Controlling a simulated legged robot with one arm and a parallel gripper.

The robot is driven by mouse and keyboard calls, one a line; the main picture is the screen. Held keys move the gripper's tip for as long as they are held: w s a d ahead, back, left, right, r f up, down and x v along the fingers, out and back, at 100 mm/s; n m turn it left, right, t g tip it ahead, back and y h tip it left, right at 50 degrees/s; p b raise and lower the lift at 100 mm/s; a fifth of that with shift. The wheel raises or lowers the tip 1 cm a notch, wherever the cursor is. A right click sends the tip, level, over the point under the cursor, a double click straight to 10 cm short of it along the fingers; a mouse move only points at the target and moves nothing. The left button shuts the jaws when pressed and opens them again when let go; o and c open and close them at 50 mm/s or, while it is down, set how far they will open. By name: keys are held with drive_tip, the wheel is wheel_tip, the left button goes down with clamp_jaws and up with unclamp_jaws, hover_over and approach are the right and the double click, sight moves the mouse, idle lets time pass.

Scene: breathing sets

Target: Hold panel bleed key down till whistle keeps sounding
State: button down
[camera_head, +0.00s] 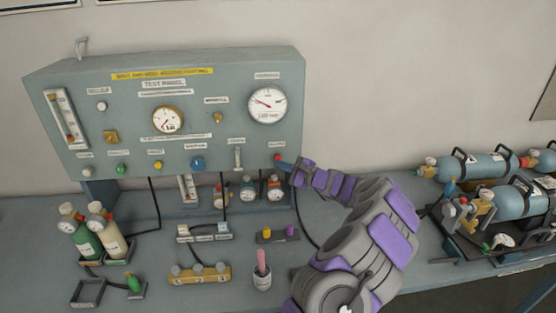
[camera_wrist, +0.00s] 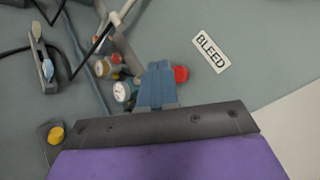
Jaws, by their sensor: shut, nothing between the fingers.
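The test panel (camera_head: 215,110) stands upright at the back of the bench. Its red bleed key (camera_head: 277,157) is at the panel's lower right. In the wrist view the red key (camera_wrist: 181,74) shows just beyond my fingertips, below the BLEED label (camera_wrist: 211,50). My gripper (camera_head: 286,166) is shut and empty, its blue fingers right at the key. It also shows in the wrist view (camera_wrist: 160,72). Whether the fingers touch or press the key I cannot tell. The brass whistle (camera_head: 217,118) appears to be the fitting under a label at mid-panel; its sounding cannot be seen.
Green and cream cylinders (camera_head: 102,234) stand in a rack at the left. A yellow block (camera_head: 200,274) and a cup with a pink item (camera_head: 262,270) sit on the bench front. Breathing sets with blue cylinders (camera_head: 470,166) lie at the right. Small gauges (camera_head: 248,189) sit below the panel.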

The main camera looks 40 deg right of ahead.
drive_tip(key=s+a, duration=0.1)
drive_tip(key=s, duration=0.1)
drive_tip(key=s+a, duration=0.1)
drive_tip(key=shift+s+a+b, duration=0.2)
drive_tip(key=shift+s+b, duration=0.1)
drive_tip(key=shift+s, duration=0.1)
idle(0.4)
